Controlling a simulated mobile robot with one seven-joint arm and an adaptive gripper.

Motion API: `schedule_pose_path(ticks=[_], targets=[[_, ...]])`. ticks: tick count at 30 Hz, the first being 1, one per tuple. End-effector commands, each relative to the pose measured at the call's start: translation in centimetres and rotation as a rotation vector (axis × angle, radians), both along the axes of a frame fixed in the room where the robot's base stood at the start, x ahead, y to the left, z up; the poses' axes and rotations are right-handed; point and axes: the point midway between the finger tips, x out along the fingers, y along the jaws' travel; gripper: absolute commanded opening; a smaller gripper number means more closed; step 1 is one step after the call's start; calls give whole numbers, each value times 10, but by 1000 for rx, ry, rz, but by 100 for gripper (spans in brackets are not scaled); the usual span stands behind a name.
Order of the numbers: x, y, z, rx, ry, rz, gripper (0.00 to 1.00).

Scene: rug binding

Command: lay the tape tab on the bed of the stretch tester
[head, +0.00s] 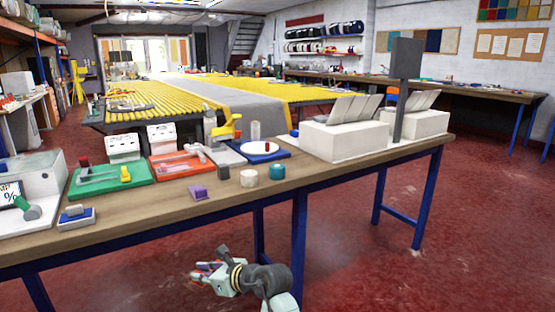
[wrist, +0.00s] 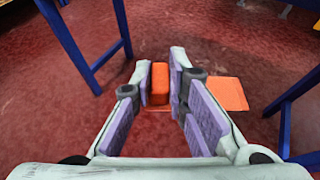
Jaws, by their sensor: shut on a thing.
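My gripper (head: 207,277) hangs low in front of the workbench, below its top, in the head view. In the wrist view my gripper (wrist: 162,72) has its fingers closed on an upright orange block (wrist: 160,84), which seems to be the grip of the tape tab. A flat orange piece (wrist: 228,94) shows to the right, behind the right finger; it looks like part of the same tab, but the finger hides any join. On the bench stand a green-based device (head: 112,181) and an orange-based device (head: 172,169); I cannot tell which is the stretch tester.
The workbench (head: 340,172) has blue legs. White bins (head: 345,140) and a grey post (head: 405,85) stand at right. The red floor is open at right.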

Motion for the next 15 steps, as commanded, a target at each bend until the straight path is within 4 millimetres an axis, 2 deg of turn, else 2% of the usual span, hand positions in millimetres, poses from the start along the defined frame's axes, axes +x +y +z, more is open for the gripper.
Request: schedule_pose_path(ticks=[1, 8, 15], targets=[[-1, -14, -16, 7, 8, -59, 0], [-9, -82, -83, 4, 9, -322, 0], [-40, -150, -151, 0, 8, -568, 0]])
